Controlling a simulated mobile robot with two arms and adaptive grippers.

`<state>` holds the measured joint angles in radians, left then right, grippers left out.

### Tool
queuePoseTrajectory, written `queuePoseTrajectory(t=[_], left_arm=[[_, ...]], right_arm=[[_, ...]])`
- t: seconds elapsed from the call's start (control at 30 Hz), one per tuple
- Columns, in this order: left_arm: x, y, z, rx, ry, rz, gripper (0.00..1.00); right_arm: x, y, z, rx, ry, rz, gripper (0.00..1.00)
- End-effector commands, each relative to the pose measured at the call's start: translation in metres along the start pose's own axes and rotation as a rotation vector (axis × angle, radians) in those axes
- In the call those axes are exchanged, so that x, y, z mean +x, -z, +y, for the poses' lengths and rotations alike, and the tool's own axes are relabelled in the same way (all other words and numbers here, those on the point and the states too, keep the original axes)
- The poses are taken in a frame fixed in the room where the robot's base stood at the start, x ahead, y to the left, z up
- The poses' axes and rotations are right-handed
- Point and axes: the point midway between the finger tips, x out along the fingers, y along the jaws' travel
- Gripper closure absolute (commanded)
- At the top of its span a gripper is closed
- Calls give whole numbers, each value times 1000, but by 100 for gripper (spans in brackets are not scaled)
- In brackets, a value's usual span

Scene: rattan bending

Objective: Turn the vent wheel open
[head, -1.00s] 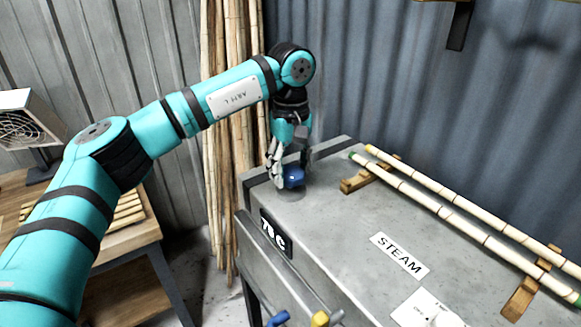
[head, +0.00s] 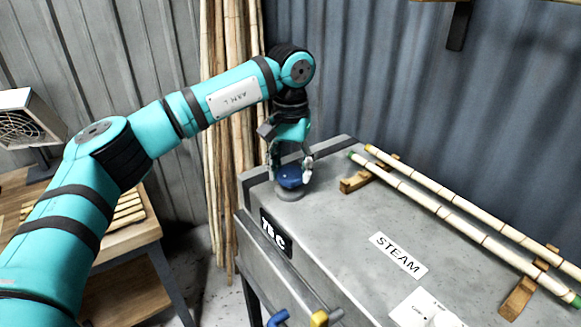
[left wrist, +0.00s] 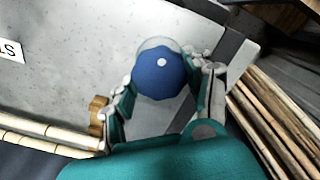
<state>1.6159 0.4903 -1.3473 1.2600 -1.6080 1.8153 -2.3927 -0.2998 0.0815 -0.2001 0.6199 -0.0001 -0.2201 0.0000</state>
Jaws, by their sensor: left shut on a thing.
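The vent wheel is a small blue faceted knob (head: 290,177) on a round grey base at the far left corner of the steam box's top (head: 335,215). In the left wrist view the fingers (left wrist: 160,88) flank the wheel's sides. My right gripper is not in view.
Two bamboo poles (head: 455,200) lie on wooden rests along the box's back. A STEAM label (head: 399,255) and a white dial plate (head: 425,308) are on the top. Tall poles (head: 228,130) lean behind. A wooden bench (head: 135,235) stands at left.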

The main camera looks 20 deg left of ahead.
Motion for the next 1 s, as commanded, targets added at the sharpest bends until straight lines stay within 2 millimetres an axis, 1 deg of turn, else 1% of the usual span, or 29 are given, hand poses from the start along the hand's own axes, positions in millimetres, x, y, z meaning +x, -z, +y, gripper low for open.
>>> queuePoseTrajectory(t=[0.27,0.73,0.77,0.93,1.0], left_arm=[[0,0,0,80,0,-1,80],[1,0,0,93,0,-1,80],[1,0,0,93,0,-1,47],[0,0,0,92,0,-1,25],[0,0,0,92,0,-1,24]], right_arm=[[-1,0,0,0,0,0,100],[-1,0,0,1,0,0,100],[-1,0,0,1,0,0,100],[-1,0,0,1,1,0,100],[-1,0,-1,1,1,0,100]])
